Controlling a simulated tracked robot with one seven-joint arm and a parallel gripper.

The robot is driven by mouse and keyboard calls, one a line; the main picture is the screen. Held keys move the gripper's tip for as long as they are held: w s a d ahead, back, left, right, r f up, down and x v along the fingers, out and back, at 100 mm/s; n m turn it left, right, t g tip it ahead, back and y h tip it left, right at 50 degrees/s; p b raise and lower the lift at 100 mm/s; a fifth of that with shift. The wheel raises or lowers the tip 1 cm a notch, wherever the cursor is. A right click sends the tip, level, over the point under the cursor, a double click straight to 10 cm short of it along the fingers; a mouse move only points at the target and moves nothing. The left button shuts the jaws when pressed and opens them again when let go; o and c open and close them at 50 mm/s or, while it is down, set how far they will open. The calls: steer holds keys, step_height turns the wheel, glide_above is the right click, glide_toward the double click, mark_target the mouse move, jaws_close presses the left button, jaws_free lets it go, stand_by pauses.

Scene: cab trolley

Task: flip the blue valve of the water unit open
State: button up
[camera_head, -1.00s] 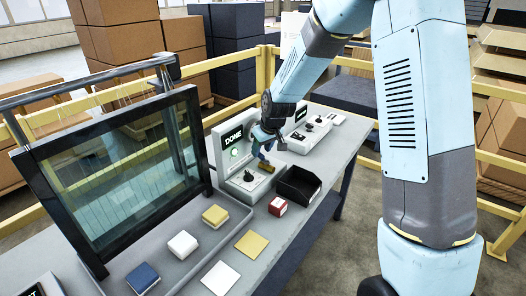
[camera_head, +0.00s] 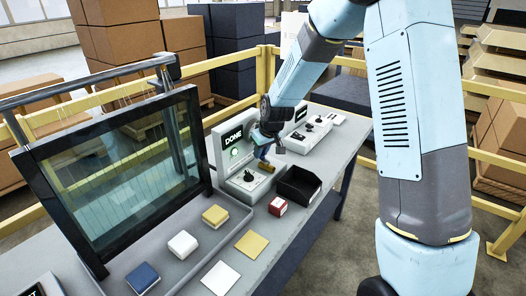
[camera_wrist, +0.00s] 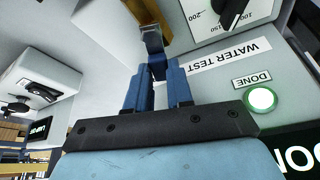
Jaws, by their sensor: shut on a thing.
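The water unit (camera_head: 228,150) stands on the bench, with a "DONE" screen and a lit green lamp, which also shows in the wrist view (camera_wrist: 262,99). A "WATER TEST" label (camera_wrist: 228,57) is on it. A brass valve body (camera_head: 265,167) sits at its right side; it shows at the top of the wrist view (camera_wrist: 150,12). The blue valve lever (camera_wrist: 152,40) reaches from the brass toward my gripper. My gripper (camera_wrist: 158,72) is shut on the lever, its blue fingers on either side. In the head view, my gripper (camera_head: 268,146) hides much of the lever, so its exact angle is unclear.
A black open bin (camera_head: 299,184) and a red block (camera_head: 278,206) stand close in front of the unit. Another white unit (camera_head: 310,132) is beyond it. A black-framed glass panel (camera_head: 110,175) stands left. Colored blocks lie on the tray (camera_head: 228,240).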

jaws_close()
steer(key=shift+s+a+n+g+y, duration=0.2)
steer(key=shift+n+g+y, duration=0.05)
steer(key=shift+n, duration=0.65)
steer(key=shift+s+a+n+g+y, duration=0.2)
steer(key=shift+n+g+y, duration=0.05)
steer(key=shift+n, duration=0.65)
steer(key=o, duration=0.8)
jaws_free()
steer(key=shift+d+r, duration=0.2)
steer(key=shift+r, duration=0.35)
steer(key=shift+v, duration=6.25)
